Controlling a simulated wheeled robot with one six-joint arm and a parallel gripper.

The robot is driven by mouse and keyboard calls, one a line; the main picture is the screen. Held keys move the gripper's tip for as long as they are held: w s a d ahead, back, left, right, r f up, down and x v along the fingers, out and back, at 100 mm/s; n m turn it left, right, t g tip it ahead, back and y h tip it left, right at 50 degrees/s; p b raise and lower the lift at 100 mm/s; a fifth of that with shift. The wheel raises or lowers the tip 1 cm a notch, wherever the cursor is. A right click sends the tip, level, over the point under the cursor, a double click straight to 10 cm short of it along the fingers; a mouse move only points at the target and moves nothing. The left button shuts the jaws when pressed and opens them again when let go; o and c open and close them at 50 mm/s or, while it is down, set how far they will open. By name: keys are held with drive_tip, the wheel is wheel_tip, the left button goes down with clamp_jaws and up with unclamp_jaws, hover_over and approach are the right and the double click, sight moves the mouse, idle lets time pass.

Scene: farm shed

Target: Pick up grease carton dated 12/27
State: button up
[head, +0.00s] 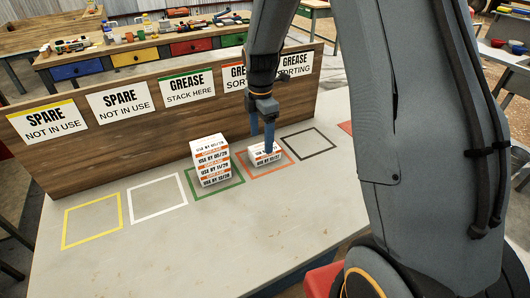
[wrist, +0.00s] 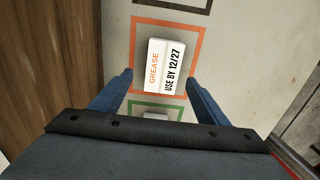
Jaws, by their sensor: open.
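A white grease carton marked "USE BY 12/27" (head: 265,154) lies in the orange square on the bench. It also shows in the wrist view (wrist: 165,67), with orange "GREASE" lettering and black date. My gripper (head: 269,139) is open, pointing down over this carton. In the wrist view the blue fingers (wrist: 158,84) stand apart on either side of the carton's near end. I cannot tell how far above the bench the fingertips are.
A stack of several grease cartons (head: 210,161) stands in the green square (head: 238,183), left of my gripper. White (head: 159,212) and yellow (head: 91,245) squares and a black square (head: 331,149) are empty. A wooden board (head: 140,131) with signs rises behind them.

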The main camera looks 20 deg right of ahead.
drive_tip(key=f+p, duration=0.1)
drive_tip(key=f, duration=0.1)
drive_tip(key=d+f+p, duration=0.1)
drive_tip(key=f, duration=0.1)
drive_tip(key=shift+s+f, duration=0.2)
drive_tip(key=shift+f, duration=0.05)
drive_tip(key=shift+w+f, duration=0.1)
drive_tip(key=shift+f, duration=0.55)
drive_tip(key=c, duration=1.2)
drive_tip(key=shift+r, duration=0.1)
